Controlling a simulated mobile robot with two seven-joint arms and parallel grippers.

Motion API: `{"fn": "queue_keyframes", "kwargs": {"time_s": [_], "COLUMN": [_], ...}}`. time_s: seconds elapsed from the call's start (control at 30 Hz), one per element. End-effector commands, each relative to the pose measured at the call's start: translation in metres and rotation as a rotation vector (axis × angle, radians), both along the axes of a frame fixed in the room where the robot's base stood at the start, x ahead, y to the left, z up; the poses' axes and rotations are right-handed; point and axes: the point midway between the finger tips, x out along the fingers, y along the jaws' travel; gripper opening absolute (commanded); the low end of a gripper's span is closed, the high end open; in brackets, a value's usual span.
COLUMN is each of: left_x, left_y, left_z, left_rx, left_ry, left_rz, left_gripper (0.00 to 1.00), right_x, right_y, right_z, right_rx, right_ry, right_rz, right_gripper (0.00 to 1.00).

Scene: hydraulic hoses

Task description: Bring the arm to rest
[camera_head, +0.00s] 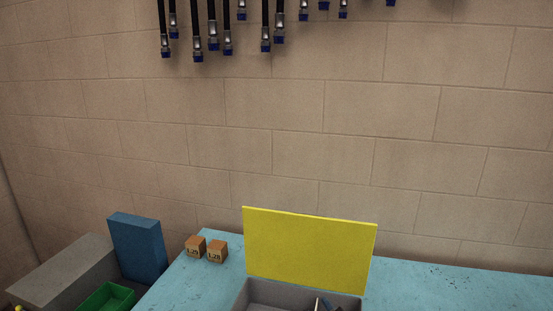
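Neither of my arms nor my grippers shows in the head view. Several black hydraulic hoses with metal fittings and blue ends, one of them this hose (197,45), hang down at the top of the picture in front of the wall. Their upper parts are cut off by the picture's edge. What my grippers hold, if anything, cannot be seen.
A light blue table (450,290) fills the lower right. On it are a grey box (275,293) with a yellow panel (310,248) upright behind it, and two small brown blocks (217,252). A blue box (137,248), a grey block (65,270) and a green bin (105,297) stand left.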

Motion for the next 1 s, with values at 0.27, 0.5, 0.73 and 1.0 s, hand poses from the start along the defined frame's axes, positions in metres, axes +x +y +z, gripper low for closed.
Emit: {"fn": "queue_keyframes", "kwargs": {"time_s": [0.27,0.5,0.73,1.0], "left_x": [0.005,0.004,0.003,0.0], "left_y": [0.0,0.0,0.0,0.0], "left_z": [0.003,0.003,0.001,-0.001], "left_rx": [0.0,0.0,0.0,0.0], "left_ry": [-0.009,-0.008,-0.005,0.001], "left_rz": [0.0,-0.001,0.0,0.0], "left_gripper": [0.42,0.42,0.42,0.42], "right_x": [-0.138,-0.218,-0.274,-0.291], "right_y": [-0.106,-0.14,-0.159,-0.162], "right_z": [-0.078,-0.094,-0.095,-0.107], "right_rx": [0.2,0.253,0.274,0.301], "right_ry": [0.635,0.912,1.091,1.133], "right_rz": [-0.319,-0.444,-0.522,-0.535], "right_gripper": [0.38,0.38,0.38,0.38]}}
